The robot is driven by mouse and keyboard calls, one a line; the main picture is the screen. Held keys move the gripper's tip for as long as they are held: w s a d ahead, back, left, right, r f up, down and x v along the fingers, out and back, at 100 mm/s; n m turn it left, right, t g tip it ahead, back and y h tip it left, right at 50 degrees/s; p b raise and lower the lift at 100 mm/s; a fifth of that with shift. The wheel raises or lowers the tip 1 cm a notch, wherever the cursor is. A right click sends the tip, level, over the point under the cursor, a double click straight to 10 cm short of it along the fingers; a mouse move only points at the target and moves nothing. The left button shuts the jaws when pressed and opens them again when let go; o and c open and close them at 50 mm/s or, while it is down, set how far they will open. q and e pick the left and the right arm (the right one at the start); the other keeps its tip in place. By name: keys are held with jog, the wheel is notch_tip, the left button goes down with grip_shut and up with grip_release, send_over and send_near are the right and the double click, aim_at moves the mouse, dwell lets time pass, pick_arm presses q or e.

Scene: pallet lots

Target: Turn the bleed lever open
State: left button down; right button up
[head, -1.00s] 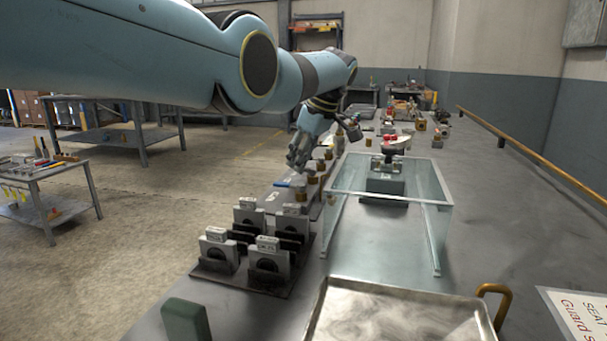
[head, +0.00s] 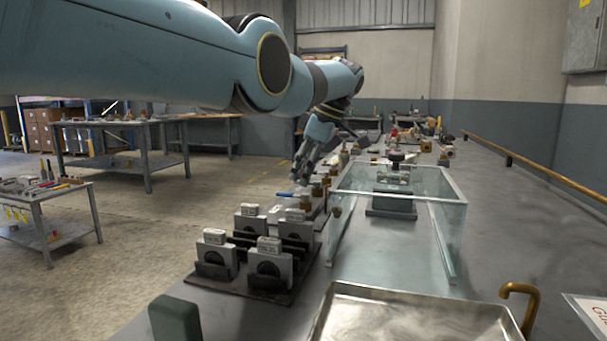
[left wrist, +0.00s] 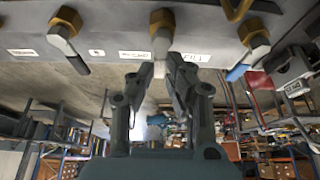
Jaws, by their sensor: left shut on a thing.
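A row of brass-and-grey valves stands along the left edge of the bench. My left gripper (head: 305,178) is at this row, beyond the black-based stand. In the left wrist view the left gripper (left wrist: 168,68) is shut on the grey lever of the middle valve (left wrist: 162,40), just under its brass nut. The fingers hide most of that lever. The blue lever also shows in the head view (head: 285,194).
Grey blocks in a black stand (head: 240,278) are nearer on the bench. A clear guard (head: 447,240) encloses a dark device (head: 392,205) to the right. A metal tray (head: 400,322) and a brass hook (head: 530,300) are in front.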

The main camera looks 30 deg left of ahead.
pick_arm(q)
jog(key=c, duration=1.3)
grip_release()
jog(key=shift+c, duration=0.2)
notch_tip(320, 180, up, 10)
jog(key=shift+f, duration=0.1)
